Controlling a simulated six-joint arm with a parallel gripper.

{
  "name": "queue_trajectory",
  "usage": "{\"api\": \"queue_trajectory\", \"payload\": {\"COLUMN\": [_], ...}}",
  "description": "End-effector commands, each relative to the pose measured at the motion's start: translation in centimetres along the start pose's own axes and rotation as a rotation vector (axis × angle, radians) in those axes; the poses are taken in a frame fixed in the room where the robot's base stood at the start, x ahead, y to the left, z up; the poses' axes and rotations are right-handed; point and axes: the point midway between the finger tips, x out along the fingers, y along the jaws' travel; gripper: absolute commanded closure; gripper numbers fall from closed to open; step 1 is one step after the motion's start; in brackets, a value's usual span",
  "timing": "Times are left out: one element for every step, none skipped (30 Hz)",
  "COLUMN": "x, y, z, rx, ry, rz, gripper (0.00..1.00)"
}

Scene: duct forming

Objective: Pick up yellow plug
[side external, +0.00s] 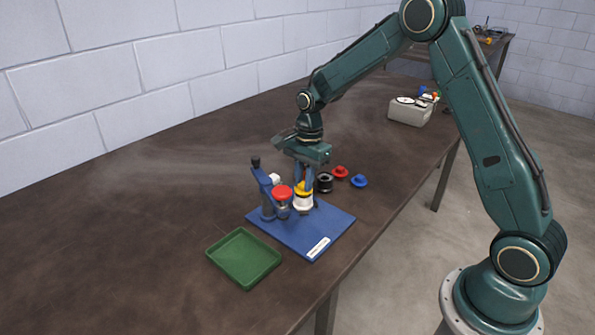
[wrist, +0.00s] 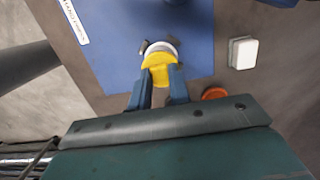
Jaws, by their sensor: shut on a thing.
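The yellow plug (side external: 304,188) is between the two blue fingers of my gripper (side external: 303,183), which points down over the blue board. My gripper is shut on the plug. A white cylindrical part (side external: 303,203) is directly below the plug on the board; I cannot tell whether the plug still touches it. In the wrist view the yellow plug (wrist: 160,70) sits between the fingertips of my gripper (wrist: 160,78), with a white rim (wrist: 160,48) showing just beyond it.
The blue board (side external: 318,237) carries a blue lever fixture (side external: 265,190) with a red-topped part (side external: 282,192) close left of my gripper. Black (side external: 325,182), red (side external: 341,172) and blue (side external: 359,181) parts lie behind right. A green tray (side external: 243,257) is front left, and the left tabletop is clear.

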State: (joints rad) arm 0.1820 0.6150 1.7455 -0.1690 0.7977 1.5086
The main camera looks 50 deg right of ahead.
Motion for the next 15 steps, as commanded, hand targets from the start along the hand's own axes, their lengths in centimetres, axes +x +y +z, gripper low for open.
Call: {"api": "queue_trajectory", "payload": {"x": [-0.2,-0.4,-0.6,-0.8,-1.0,-1.4,-1.7,-2.1,-2.6,-3.0,-3.5,-4.2,-4.8,-5.3,-6.1], "y": [0.0,-0.1,-0.1,-0.1,-0.1,-0.1,-0.1,-0.1,-0.1,-0.1,-0.1,-0.1,-0.1,-0.1,-0.1], "z": [0.0,0.0,0.1,0.1,0.1,0.1,0.2,0.2,0.3,0.3,0.4,0.5,0.6,0.6,0.7], "rx": [0.000,0.000,0.000,0.000,0.000,0.000,0.000,-0.001,-0.001,-0.001,-0.001,-0.002,-0.001,-0.001,0.000], "ry": [0.000,0.000,0.000,0.000,0.000,0.000,0.000,0.000,0.000,0.000,0.000,0.000,0.000,0.001,0.001], "rz": [-0.002,-0.003,-0.003,-0.004,-0.004,-0.004,-0.004,-0.006,-0.006,-0.005,-0.006,-0.006,-0.008,-0.007,-0.007], "gripper": [1.00,1.00,1.00,1.00,1.00,1.00,1.00,1.00,1.00,1.00,1.00,1.00,1.00,1.00,1.00]}}
